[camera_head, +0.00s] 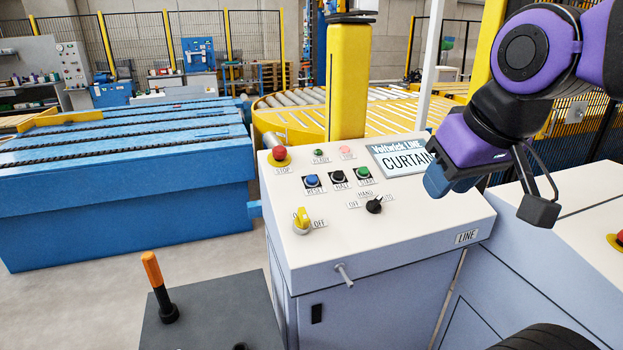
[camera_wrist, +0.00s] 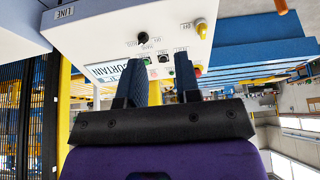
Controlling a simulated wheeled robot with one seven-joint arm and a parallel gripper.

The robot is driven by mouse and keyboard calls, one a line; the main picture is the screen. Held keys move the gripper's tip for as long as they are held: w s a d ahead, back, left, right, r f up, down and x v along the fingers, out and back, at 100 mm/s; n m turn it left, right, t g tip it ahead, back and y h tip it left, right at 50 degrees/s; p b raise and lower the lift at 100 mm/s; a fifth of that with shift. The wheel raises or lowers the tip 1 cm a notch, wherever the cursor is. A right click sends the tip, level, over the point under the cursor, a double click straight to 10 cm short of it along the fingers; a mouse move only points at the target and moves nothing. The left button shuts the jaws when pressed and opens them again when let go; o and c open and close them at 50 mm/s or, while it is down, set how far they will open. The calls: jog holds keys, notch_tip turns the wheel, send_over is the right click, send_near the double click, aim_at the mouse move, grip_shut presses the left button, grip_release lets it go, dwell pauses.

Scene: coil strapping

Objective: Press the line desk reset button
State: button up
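The line desk (camera_head: 300,262) is a pale cabinet with a sloped white panel and a LINE label. The blue reset button (camera_head: 312,181), labelled RESET, sits in a black square at the left of a row of three. A black button (camera_head: 338,177) and a green button (camera_head: 363,172) are right of it. My gripper (camera_head: 487,200) is open and empty, above the desk's right side, well right of the reset button. In the wrist view my gripper (camera_wrist: 159,78) shows two dark fingers apart, the panel beyond; I cannot make out the blue button there.
The panel also has a red stop button (camera_head: 279,156), a yellow switch (camera_head: 302,218), a black knob (camera_head: 375,205) and a display (camera_head: 402,157) reading CURTAIN. A yellow post (camera_head: 348,85) rises behind the desk. An orange-handled lever (camera_head: 152,268) stands front left. A blue conveyor (camera_head: 120,180) is left.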

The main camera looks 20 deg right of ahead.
grip_shut()
dwell(1.4)
